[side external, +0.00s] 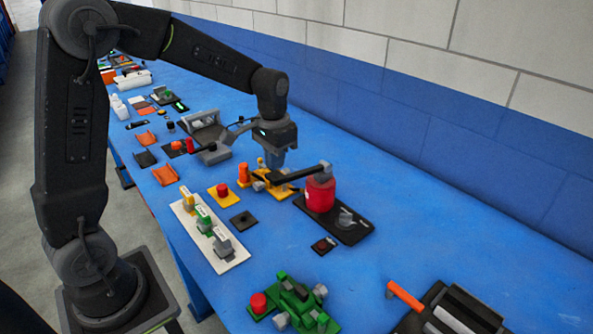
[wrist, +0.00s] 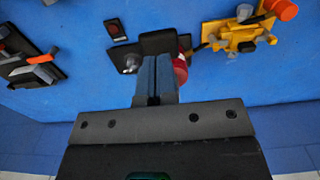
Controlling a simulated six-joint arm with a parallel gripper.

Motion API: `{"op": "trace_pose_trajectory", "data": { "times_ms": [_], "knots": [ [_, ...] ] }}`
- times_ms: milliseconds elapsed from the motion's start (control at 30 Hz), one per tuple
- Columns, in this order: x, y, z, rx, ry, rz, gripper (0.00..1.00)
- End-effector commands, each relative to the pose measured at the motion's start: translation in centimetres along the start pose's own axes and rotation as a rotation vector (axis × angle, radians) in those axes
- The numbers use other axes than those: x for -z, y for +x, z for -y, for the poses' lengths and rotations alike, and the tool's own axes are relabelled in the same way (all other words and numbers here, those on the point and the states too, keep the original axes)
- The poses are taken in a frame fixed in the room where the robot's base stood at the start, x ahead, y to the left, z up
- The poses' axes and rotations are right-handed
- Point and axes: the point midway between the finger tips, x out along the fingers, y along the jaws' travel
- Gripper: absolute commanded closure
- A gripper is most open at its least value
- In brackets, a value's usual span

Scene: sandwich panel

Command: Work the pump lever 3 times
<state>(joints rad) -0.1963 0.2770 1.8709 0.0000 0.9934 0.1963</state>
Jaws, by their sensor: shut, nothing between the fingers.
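The pump is a red cylinder (side external: 320,194) on a black base plate (side external: 350,233). Its dark lever (side external: 299,174) reaches left from a grey piece on top of the cylinder, close to level. My gripper (side external: 271,164) is shut and empty, pointing down by the lever's left end. I cannot tell whether it touches the lever. In the wrist view my shut fingers (wrist: 157,65) stand in front of a black part that looks like the lever (wrist: 158,42). The red cylinder (wrist: 181,70) is partly hidden behind them.
A yellow fixture with an orange knob (side external: 243,171) stands left of the pump, partly behind the lever. A small black plate with a red button (side external: 323,245) lies in front. A green fixture (side external: 296,305) and a black device with an orange handle (side external: 405,297) are nearer. The wall side is clear.

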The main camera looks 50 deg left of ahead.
Motion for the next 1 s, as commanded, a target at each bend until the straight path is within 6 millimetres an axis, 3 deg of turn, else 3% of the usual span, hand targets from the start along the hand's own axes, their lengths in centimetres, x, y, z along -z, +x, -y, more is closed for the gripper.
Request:
{"op": "trace_pose_trajectory", "data": {
  "times_ms": [1000],
  "knots": [
    [0.0, 3.3, 0.0, 0.000, 0.000, 0.001, 1.00]
  ]
}}
